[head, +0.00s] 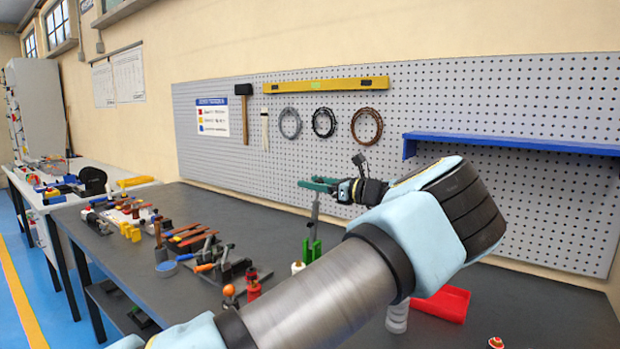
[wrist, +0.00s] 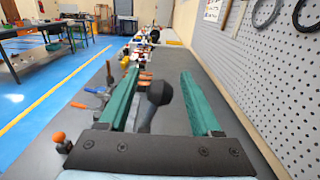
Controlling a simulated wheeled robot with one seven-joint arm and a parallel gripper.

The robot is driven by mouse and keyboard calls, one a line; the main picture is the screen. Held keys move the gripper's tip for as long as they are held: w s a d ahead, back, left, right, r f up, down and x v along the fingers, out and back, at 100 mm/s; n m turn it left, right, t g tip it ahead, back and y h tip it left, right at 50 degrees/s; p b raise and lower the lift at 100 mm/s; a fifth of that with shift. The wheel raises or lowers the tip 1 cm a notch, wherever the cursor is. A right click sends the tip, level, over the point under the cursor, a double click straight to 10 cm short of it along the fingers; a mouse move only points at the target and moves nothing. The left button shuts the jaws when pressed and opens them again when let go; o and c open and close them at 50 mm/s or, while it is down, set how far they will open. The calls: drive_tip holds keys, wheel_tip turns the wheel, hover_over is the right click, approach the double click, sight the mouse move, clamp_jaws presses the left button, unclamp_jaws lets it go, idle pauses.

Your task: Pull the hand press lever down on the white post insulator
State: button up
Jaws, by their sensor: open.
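My gripper (head: 312,184) is open, with teal fingers, above the bench near the pegboard. In the wrist view, a dark round knob (wrist: 160,92) on a grey lever (wrist: 146,116) shows between the two fingers (wrist: 159,73), with space on both sides. In the head view, the grey lever (head: 315,208) rises from a green stand (head: 309,246) up to my fingers, which hide its top. A small white piece (head: 298,267) stands low beside the green stand; I cannot tell whether it is the post insulator. My arm hides part of the press.
A ribbed pale cylinder (head: 397,317) and a red tray (head: 443,303) stand right of my forearm. Tools and an orange-knobbed device (head: 229,290) fill the bench's left part. The pegboard (head: 480,110) with a blue shelf (head: 510,144) closes off the back.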

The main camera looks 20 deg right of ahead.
drive_tip(key=shift+w+a, duration=0.35)
drive_tip(key=shift+w, duration=0.25)
clamp_jaws()
idle(1.1)
